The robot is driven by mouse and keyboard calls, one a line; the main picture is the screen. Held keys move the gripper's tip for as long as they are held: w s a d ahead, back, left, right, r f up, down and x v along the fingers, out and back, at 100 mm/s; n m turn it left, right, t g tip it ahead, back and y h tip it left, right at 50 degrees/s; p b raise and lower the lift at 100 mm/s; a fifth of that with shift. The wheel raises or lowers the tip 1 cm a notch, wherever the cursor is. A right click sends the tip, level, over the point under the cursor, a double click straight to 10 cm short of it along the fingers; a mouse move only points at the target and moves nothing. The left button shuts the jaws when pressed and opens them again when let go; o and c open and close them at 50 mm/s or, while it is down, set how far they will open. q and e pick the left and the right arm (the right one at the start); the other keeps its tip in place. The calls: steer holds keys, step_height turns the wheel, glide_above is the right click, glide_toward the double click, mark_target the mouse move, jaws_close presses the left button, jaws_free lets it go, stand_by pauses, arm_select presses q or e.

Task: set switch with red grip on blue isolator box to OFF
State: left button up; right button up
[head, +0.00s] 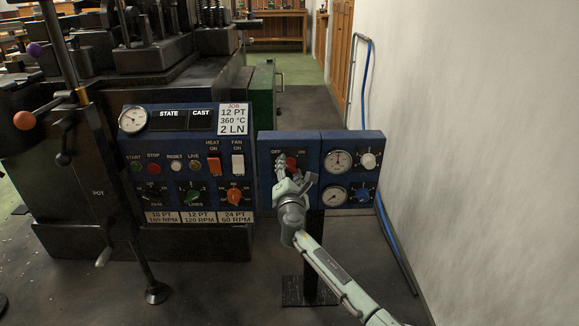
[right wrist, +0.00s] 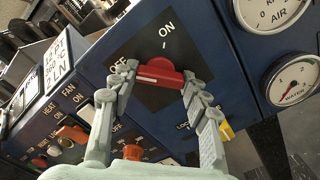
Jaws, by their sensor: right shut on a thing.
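The blue isolator box (head: 266,197) stands on a post in the middle of the head view, with OFF printed at upper left and ON at upper right. Its red grip (head: 291,162) is partly hidden by my right gripper (head: 294,178). In the right wrist view the red grip (right wrist: 158,76) sits on a black plate, between the two fingertips of my right gripper (right wrist: 160,82). The gripper is shut on the grip. ON is readable above it; OFF is partly covered by a finger. A white line shows on the grip. My left gripper is not in view.
A gauge panel (head: 352,146) with AIR and WATER dials adjoins the box's right side. A control panel (head: 128,185) with several switches lies to the left. A blue hose (head: 384,225) runs along the white wall. Floor (head: 245,285) is open in front.

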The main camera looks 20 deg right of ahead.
steer(key=shift+d+r+n, duration=0.1)
steer(key=shift+n, duration=0.4)
steer(key=o, duration=1.2)
steer(key=shift+c, duration=0.2)
steer(key=shift+s+a, duration=0.2)
steer(key=shift+s, duration=0.15)
steer(key=v, duration=1.1)
